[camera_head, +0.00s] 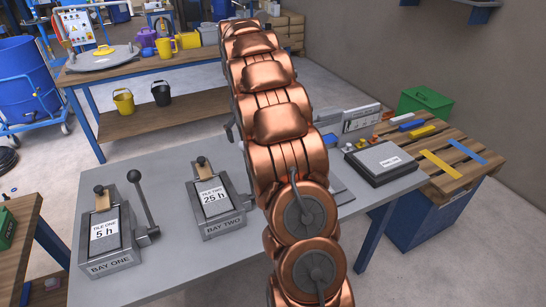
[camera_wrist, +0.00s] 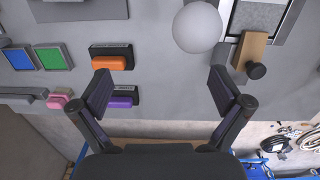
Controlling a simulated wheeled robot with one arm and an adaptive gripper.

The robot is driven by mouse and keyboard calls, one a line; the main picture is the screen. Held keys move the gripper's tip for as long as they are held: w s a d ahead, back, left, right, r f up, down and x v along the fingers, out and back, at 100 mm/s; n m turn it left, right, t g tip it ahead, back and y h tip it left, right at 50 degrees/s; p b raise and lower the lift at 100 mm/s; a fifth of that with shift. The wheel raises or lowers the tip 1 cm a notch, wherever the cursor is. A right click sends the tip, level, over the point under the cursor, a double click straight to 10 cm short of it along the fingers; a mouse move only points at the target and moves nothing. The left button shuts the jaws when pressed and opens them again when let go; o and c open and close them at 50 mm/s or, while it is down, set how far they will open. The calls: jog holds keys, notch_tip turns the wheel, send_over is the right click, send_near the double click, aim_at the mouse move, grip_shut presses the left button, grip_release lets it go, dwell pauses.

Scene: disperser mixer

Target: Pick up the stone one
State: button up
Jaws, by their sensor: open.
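My gripper (camera_wrist: 165,90) is open and empty over the grey bench in the wrist view; my arm hides it in the head view. Below and between the fingers are an orange block (camera_wrist: 112,62) and a purple block (camera_wrist: 121,102), each by a dark holder. A pink piece (camera_wrist: 58,102) lies further left, and a grey piece (camera_wrist: 18,93) is at the left edge. A pale grey ball (camera_wrist: 197,27) is near the right finger, beside a wooden block with a black knob (camera_wrist: 253,52). I cannot tell which of these is the stone one.
Bay one (camera_head: 103,235) and bay two (camera_head: 216,203) stand on the bench (camera_head: 170,165) with labelled tiles. Blue (camera_wrist: 18,59) and green (camera_wrist: 50,58) squares lie left in the wrist view. A dark box with a white label (camera_head: 386,162) and slatted wood (camera_head: 455,160) are at right.

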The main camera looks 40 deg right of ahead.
jog(key=shift+t, duration=0.3)
jog(key=w+d+f, duration=0.1)
jog(key=d+f, duration=0.1)
jog(key=d, duration=0.2)
jog(key=w+d+f, duration=0.1)
jog(key=d+f, duration=0.2)
jog(key=d, duration=0.1)
jog(key=w+d+f, duration=0.1)
jog(key=d+f, duration=0.1)
jog(key=d, duration=0.3)
jog(key=shift+d+f, duration=0.1)
jog(key=shift+f, duration=0.25)
jog(key=shift+d+f+p, duration=0.15)
jog(key=shift+f+p, duration=0.55)
jog(key=shift+f, duration=1.25)
jog(key=shift+d+f+p, duration=0.15)
jog(key=shift+f+p, duration=0.5)
jog(key=shift+f, duration=1.3)
jog(key=shift+s, duration=0.1)
jog(key=c, duration=1.4)
